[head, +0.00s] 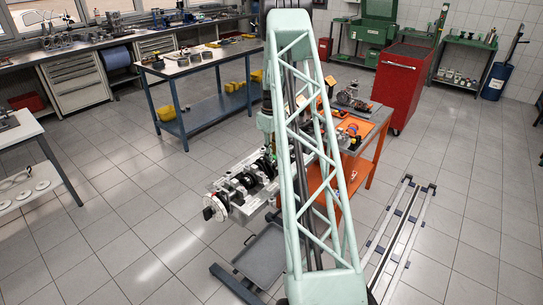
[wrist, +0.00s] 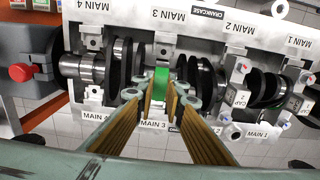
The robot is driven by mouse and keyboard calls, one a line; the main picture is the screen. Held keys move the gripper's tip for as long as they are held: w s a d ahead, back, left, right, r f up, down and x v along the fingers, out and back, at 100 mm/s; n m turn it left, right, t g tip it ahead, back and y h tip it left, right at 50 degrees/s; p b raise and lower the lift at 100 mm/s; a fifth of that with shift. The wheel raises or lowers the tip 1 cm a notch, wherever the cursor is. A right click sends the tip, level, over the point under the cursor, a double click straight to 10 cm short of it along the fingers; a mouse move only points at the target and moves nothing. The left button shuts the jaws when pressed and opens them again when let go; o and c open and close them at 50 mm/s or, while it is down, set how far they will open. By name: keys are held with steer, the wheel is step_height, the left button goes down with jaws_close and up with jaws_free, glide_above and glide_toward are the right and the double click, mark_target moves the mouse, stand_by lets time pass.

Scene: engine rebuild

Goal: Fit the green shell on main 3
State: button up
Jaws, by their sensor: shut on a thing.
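The green shell (wrist: 161,82) is between the fingertips of my gripper (wrist: 164,93) in the wrist view, and the gripper is shut on it. The shell is in line with the MAIN 3 labels on the crankcase (wrist: 195,33), between dark crank webs on either side. I cannot tell whether it touches the journal or seat there, as the fingers cover part of it.
Caps stand at main 2 (wrist: 240,97) and main 1 (wrist: 294,102). A grey machine part with a red knob (wrist: 21,73) is beside the main 4 end. An orange bench (head: 367,148) with parts stands behind the engine, and a grey tray (head: 265,255) lies below it.

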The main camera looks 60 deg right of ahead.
steer(key=shift+r, duration=0.15)
stand_by(1.1)
steer(key=o, duration=0.6)
steer(key=shift+c, duration=0.2)
steer(key=shift+r+p, duration=0.3)
steer(key=shift+r, duration=1.25)
steer(key=shift+o, duration=0.9)
steer(key=o, duration=0.4)
steer(key=shift+r, duration=0.15)
steer(key=shift+r, duration=5.85)
